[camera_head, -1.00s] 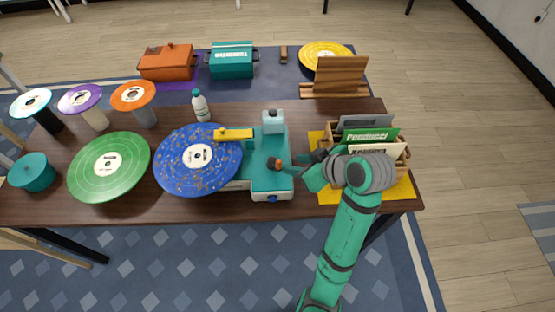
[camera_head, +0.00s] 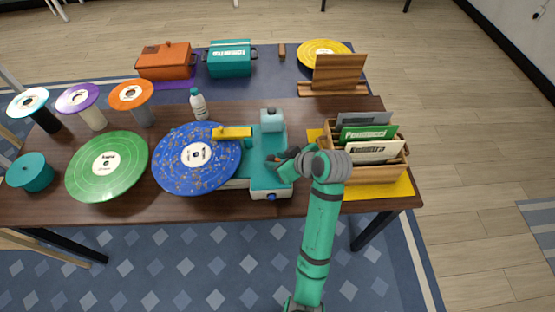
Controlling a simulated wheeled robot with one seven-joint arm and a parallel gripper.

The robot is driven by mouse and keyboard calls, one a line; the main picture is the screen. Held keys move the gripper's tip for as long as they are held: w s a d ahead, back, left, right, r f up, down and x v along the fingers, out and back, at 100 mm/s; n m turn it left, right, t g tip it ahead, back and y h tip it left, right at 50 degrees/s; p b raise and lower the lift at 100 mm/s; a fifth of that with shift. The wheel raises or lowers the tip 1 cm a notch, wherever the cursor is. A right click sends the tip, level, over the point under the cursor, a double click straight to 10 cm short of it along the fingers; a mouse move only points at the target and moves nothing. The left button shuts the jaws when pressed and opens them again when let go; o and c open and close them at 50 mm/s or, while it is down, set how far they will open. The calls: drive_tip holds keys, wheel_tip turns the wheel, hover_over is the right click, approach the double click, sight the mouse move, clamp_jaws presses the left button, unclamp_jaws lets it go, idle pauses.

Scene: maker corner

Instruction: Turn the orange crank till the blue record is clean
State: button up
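The blue record (camera_head: 178,172) lies flat on the left of a teal and white cleaning machine (camera_head: 268,178). Tan specks are scattered over its blue surface, around a white label. A yellow arm (camera_head: 232,132) of the machine reaches over the record's upper right edge. My gripper (camera_head: 274,160) is over the machine's top, at the place where the orange crank showed earlier. The dark fingers and my wrist hide nearly all of the crank. The fingers are too small here to show whether they are closed on it.
A wooden crate (camera_head: 378,172) of record sleeves stands on a yellow mat (camera_head: 405,189) right of my arm. A water bottle (camera_head: 199,106), a green record (camera_head: 88,178) and several discs on stands are to the left. A wooden rack (camera_head: 338,72) stands behind.

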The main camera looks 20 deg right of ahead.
clamp_jaws()
